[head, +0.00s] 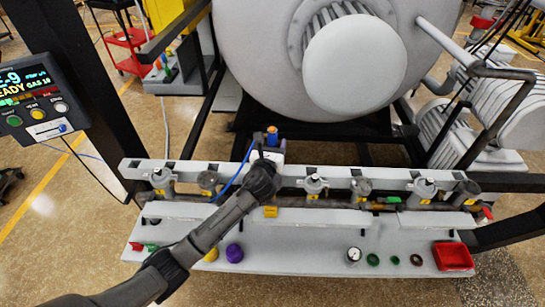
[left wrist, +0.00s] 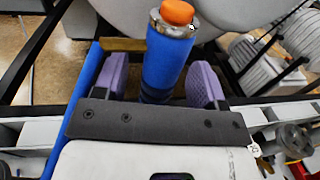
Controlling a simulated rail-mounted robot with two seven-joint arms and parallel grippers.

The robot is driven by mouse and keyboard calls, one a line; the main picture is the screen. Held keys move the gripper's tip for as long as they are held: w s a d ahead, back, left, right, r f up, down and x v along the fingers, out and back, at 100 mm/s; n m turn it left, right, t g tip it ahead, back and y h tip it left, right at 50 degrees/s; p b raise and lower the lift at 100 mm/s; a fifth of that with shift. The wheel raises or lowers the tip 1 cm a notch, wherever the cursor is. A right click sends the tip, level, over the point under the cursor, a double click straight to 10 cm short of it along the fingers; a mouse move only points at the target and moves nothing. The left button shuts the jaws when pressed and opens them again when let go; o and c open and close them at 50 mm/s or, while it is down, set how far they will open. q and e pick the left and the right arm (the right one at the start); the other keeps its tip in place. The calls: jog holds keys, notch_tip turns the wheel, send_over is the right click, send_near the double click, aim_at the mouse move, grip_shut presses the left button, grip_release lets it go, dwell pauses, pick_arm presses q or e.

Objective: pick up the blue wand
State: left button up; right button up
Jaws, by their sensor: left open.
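The blue wand (left wrist: 168,68) with an orange cap stands between the two purple finger pads of my left gripper (left wrist: 163,82) in the left wrist view. In the head view the wand's blue and orange top (head: 272,136) shows just beyond my left gripper (head: 268,158), above the grey rail. The wand's lower part is hidden by the gripper. My right gripper is not in view.
A grey rail with several valves (head: 313,185) runs across the front. The shelf below holds a purple knob (head: 234,253), a gauge (head: 353,255), rings and a red tray (head: 453,257). A blue hose (head: 235,178) curves left of the gripper. The large furnace vessel (head: 270,60) stands behind.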

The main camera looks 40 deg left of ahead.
pick_arm(q)
jog(key=shift+w+a, duration=0.15)
jog(key=shift+w, duration=0.15)
grip_shut()
dwell(0.5)
